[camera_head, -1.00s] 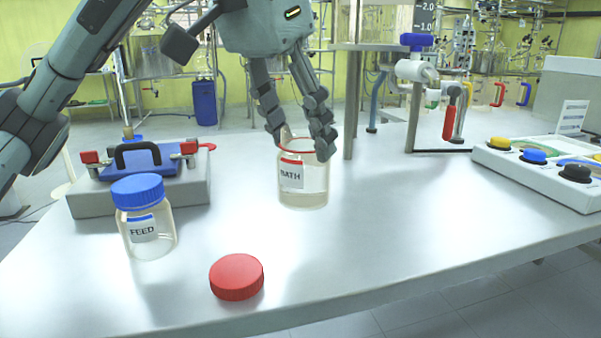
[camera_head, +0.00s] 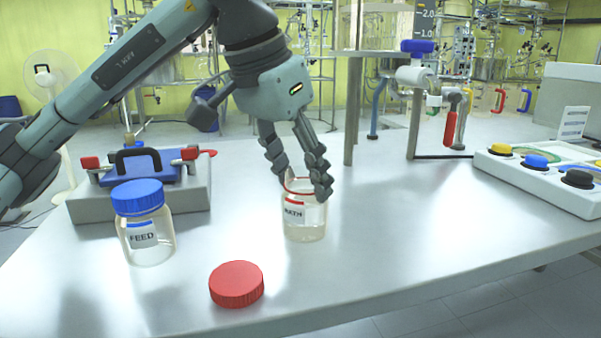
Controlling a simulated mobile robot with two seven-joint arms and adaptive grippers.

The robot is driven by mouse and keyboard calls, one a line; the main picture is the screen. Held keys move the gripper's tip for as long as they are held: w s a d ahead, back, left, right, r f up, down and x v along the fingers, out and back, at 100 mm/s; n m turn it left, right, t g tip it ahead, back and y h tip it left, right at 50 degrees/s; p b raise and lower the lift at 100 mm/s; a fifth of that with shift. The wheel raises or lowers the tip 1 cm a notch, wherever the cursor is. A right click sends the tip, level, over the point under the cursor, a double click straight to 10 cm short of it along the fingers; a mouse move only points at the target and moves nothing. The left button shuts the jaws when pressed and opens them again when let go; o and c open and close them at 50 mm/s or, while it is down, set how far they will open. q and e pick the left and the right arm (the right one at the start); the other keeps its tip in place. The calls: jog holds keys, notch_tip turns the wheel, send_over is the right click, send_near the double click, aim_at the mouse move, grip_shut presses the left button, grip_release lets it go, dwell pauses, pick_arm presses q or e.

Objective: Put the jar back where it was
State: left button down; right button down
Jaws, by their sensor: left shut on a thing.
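The open glass jar labelled BATH (camera_head: 304,222) has a red ring at its neck and some pale liquid low inside. My left gripper (camera_head: 304,188) is shut on it at the rim, one finger on each side. The jar is upright at the middle of the table; I cannot tell whether its base touches the top. A red lid (camera_head: 236,285) lies on the table in front and to the left. The FEED jar (camera_head: 147,240), with a blue lid, stands further left. My right gripper is not in view.
A grey device with a blue plate and black handle (camera_head: 143,168) stands behind the FEED jar. A button panel (camera_head: 545,178) is at the right. A post with a red-handled valve (camera_head: 450,128) stands behind. The table's middle right (camera_head: 400,220) is clear.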

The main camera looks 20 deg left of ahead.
aim_at(290, 197)
pick_arm(q)
jog(key=c, duration=0.7)
grip_release()
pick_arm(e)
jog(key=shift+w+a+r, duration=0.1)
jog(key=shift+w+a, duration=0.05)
pick_arm(q)
jog(key=shift+r, duration=0.3)
jog(key=v, duration=0.5)
jog(key=shift+r+p, duration=0.1)
jog(key=shift+p, duration=0.25)
jog(key=p+v, duration=0.1)
jog(key=v, duration=0.5)
jog(key=shift+s+r, duration=0.1)
jog(key=shift+r, duration=0.05)
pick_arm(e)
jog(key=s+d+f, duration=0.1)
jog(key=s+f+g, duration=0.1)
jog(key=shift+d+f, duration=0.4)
